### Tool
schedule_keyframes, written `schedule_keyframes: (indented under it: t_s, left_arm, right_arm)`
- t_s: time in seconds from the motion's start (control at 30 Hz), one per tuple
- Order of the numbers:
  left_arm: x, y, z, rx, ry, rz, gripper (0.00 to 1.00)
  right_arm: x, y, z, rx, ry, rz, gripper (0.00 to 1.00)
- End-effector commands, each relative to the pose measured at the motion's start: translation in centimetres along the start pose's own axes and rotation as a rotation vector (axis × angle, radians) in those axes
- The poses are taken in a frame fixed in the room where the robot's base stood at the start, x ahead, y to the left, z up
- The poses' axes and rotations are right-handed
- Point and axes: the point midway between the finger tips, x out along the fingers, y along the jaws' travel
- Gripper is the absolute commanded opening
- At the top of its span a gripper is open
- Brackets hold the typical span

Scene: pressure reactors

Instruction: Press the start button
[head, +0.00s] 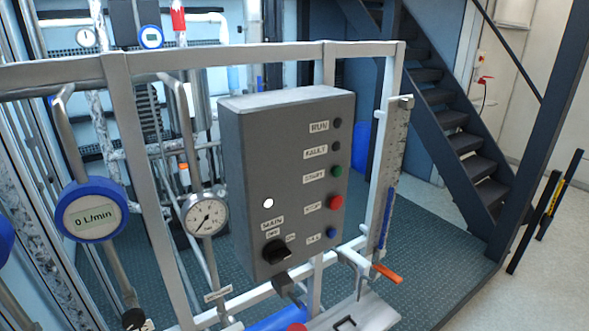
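The grey control box (250,150) is mounted on the pale metal frame in the middle of the head view. The green start button (337,171) is on its front face at the right, beside a label that reads START. The red stop button (336,202) is just below it, and a blue button (331,232) is lower still. The RUN lamp (338,122) and the FAULT lamp (336,146) above look dark. A black rotary main switch (275,251) sits at the lower left, under a bright white lamp (268,203). Neither of my grippers is in view.
The pale frame (230,54) surrounds the box. A round pressure gauge (206,214) and a blue-rimmed flow meter reading 0 L/min (91,210) are to its left. An orange-handled valve (386,273) sticks out at the lower right. Dark stairs (455,120) stand behind.

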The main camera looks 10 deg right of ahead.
Motion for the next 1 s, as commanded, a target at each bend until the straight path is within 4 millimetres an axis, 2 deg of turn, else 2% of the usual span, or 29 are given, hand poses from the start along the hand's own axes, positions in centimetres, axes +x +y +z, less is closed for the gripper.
schedule_keyframes:
  t_s: [0.07,0.6,1.0]
  left_arm:
    - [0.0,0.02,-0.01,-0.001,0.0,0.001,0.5]
    - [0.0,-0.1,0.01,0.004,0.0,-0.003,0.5]
    - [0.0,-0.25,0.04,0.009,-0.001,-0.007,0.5]
  right_arm:
    - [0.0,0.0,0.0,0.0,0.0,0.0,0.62]
    - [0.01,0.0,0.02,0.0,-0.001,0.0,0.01]
    - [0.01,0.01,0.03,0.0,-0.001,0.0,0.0]
